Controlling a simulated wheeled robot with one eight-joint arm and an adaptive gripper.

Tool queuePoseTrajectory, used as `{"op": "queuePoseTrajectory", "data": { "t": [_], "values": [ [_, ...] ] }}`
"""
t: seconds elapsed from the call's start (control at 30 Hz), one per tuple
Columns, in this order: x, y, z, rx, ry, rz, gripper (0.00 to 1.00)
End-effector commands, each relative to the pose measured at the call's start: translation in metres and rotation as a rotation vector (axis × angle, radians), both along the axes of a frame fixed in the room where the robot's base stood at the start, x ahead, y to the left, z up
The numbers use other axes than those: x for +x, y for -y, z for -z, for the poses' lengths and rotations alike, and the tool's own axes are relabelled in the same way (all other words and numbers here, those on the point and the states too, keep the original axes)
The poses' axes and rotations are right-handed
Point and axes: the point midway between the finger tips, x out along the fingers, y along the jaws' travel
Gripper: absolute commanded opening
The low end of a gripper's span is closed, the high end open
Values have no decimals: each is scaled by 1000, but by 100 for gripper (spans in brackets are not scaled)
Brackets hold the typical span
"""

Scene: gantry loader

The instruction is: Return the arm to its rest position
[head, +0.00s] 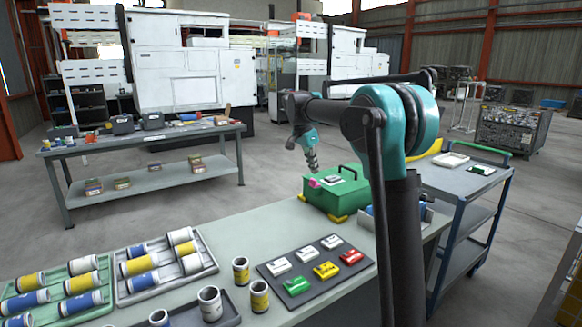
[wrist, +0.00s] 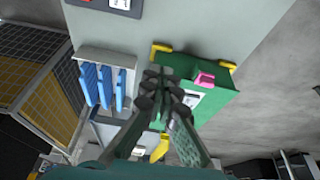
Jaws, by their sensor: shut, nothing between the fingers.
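My arm rises at the right of the head view and reaches left over the bench. My gripper (head: 312,165) hangs from it, pointing down, near the green box. It is shut and empty. In the wrist view, my gripper (wrist: 160,85) shows dark fingers together in front of the green box (wrist: 212,102). That green box (head: 345,192) has a handle, yellow corners, a white label and a pink piece on top. I cannot tell how far the fingertips are above it.
A black mat (head: 265,269) with several coloured blocks lies on the bench. Trays (head: 122,296) of cylinders stand at left, with loose cups (head: 210,303) nearby. A holder with blue plates (wrist: 105,84) stands beside the box. A cart (head: 463,181) stands at right.

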Motion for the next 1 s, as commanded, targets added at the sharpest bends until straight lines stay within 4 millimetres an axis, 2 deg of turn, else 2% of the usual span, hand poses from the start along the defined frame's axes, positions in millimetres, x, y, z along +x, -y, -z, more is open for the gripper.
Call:
{"op": "queuePoseTrajectory", "data": {
  "t": [0.27, 0.57, 0.67, 0.77, 1.0],
  "values": [
    [-22, 16, 16, 11, -12, -76, 0],
    [-73, 43, 49, 29, -27, -228, 0],
    [-103, 57, 69, 35, -31, -306, 0],
    [-144, 72, 96, 41, -31, -409, 0],
    [-259, 99, 171, 35, -10, -669, 0]
  ]
}}
